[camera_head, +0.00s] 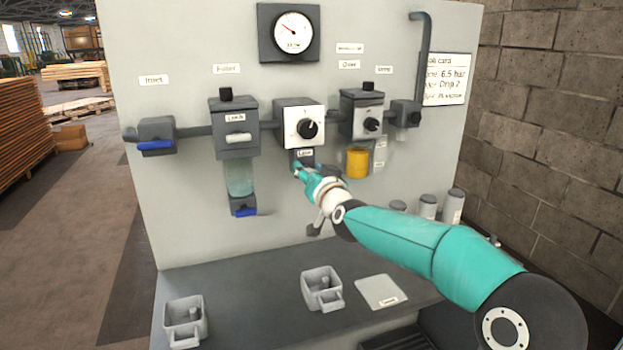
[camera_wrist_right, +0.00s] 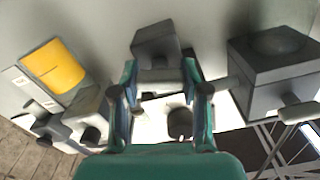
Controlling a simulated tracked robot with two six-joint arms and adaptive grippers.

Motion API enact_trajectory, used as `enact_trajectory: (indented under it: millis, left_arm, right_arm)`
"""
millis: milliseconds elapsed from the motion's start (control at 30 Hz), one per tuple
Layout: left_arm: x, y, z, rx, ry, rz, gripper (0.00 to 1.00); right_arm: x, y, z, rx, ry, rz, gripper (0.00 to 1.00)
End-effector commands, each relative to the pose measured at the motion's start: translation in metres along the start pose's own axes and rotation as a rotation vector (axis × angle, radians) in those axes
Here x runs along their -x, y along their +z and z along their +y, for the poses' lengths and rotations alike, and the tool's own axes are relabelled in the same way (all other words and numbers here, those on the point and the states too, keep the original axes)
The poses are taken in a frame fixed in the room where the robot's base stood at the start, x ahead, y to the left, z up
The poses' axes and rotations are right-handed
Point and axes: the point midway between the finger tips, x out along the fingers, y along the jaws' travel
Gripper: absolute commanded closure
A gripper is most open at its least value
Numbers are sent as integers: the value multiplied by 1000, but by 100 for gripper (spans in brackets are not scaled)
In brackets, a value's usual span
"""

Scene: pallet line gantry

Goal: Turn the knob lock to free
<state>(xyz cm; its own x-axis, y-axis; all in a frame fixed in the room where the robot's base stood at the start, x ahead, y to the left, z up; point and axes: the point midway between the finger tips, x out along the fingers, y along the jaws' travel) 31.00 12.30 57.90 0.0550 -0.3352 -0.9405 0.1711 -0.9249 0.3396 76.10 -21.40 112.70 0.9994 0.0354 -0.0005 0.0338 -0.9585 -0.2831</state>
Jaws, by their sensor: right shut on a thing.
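The knob lock (camera_head: 303,157) is a small dark grey block with a white label, under the regulator box (camera_head: 286,114). The box has a white face and a round black knob (camera_head: 307,128). My right gripper (camera_head: 300,170) reaches up from the lower right to the lock. In the right wrist view, the lock block (camera_wrist_right: 155,45) lies just beyond the fingertips, and my right gripper (camera_wrist_right: 160,77) is shut on the lock's light grey tab (camera_wrist_right: 160,88). The fingers hide part of the lock, so I cannot read its position. My left gripper is not in view.
A filter (camera_head: 236,142) with a clear bowl is to the left, and a lubricator with a yellow bowl (camera_head: 357,163) is close on the right. A gauge (camera_head: 292,31) is above. Grey cups (camera_head: 322,290) stand on the shelf below.

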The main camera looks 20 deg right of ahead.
Motion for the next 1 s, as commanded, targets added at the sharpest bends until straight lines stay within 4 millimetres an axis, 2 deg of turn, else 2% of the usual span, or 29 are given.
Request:
enact_trajectory:
  millis: [33, 300, 1000]
  left_arm:
    - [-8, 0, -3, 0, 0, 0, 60]
    - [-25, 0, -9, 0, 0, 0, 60]
    - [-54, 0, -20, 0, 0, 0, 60]
  right_arm:
    - [0, 2, 2, -43, 1, 4, 90]
    - [0, 2, 4, -301, 1, 4, 90]
    - [0, 3, 7, -961, 2, 4, 90]
